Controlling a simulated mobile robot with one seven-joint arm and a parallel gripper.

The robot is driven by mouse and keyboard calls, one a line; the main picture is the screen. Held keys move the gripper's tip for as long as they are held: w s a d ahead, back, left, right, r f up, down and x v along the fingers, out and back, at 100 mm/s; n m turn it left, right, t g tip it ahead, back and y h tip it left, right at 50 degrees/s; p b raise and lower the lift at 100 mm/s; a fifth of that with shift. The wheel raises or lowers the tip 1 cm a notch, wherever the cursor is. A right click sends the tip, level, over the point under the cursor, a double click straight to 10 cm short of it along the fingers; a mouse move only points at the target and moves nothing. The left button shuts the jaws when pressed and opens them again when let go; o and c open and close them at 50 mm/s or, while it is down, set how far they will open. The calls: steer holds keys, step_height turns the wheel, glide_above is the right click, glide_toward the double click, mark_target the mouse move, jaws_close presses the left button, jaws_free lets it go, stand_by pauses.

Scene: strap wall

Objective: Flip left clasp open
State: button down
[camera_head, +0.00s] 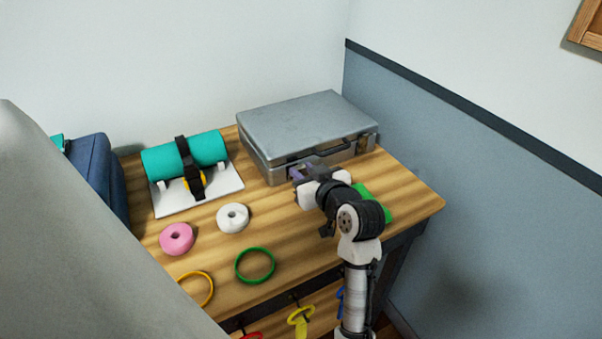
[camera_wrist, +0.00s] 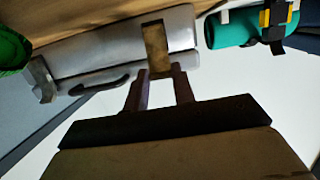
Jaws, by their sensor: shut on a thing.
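A grey metal case (camera_head: 305,122) lies closed on the wooden table, with its handle (camera_head: 320,150) on the front face. The left clasp (camera_wrist: 156,45) is a brass-coloured plate on that face in the wrist view; in the head view my gripper covers it. My gripper (camera_head: 298,174) is at the front left of the case. In the wrist view its two purple fingers (camera_wrist: 162,73) are shut on the clasp's edge. The right clasp (camera_head: 365,143) sits at the other end of the front face. I cannot tell how far the left clasp is turned.
A teal roll (camera_head: 208,148) with a black strap rests on a white stand left of the case. A pink ring (camera_head: 177,226), a white ring (camera_head: 222,220) and a green hoop (camera_head: 241,277) lie in front. A green object (camera_head: 376,202) is beside my arm. A wall is close on the right.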

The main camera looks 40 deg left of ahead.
steer(key=shift+s+d+f, duration=0.1)
steer(key=shift+f, duration=0.2)
steer(key=c, duration=1.2)
jaws_free()
steer(key=shift+o, duration=0.2)
steer(key=p+v, duration=0.6)
steer(key=v, duration=0.7)
steer(key=shift+d+r, duration=0.25)
steer(key=shift+r, duration=0.1)
steer(key=shift+f, duration=0.1)
